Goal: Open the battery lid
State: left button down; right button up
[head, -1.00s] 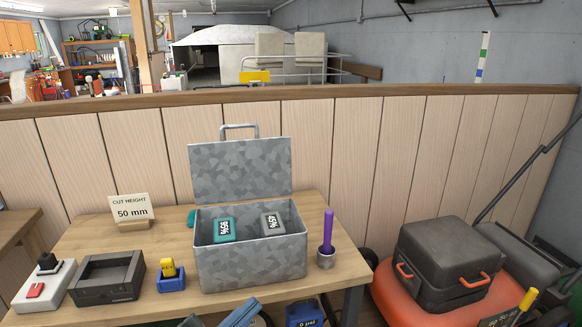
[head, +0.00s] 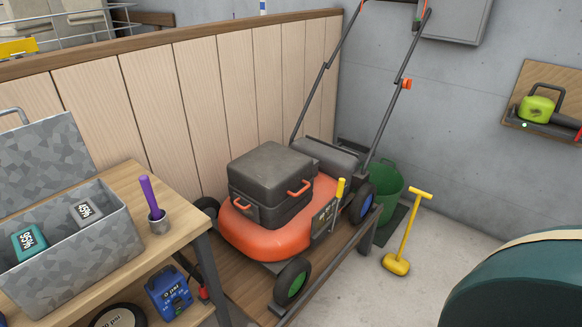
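An orange lawn mower (head: 262,236) stands on a low wooden platform in the middle of the head view. A dark grey box-shaped cover (head: 270,165) with orange handles sits on its deck and looks shut; I take this to be the battery lid. One orange handle (head: 299,188) is on its right-hand face and another (head: 241,204) is low on its left-hand face. Any battery inside is hidden. Neither of my grippers shows in the view.
A workbench (head: 178,228) at the left carries an open grey metal box (head: 85,245) holding two battery packs. A yellow T-handled tool (head: 407,232) and green bucket (head: 388,188) stand right of the mower. A large dark teal rounded thing (head: 525,285) fills the lower right corner.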

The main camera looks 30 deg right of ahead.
aim_at(272, 172)
jog(key=z, duration=1)
jog(key=i+l+z, duration=0.55)
jog(key=i, duration=0.55)
jog(key=l, duration=0.1)
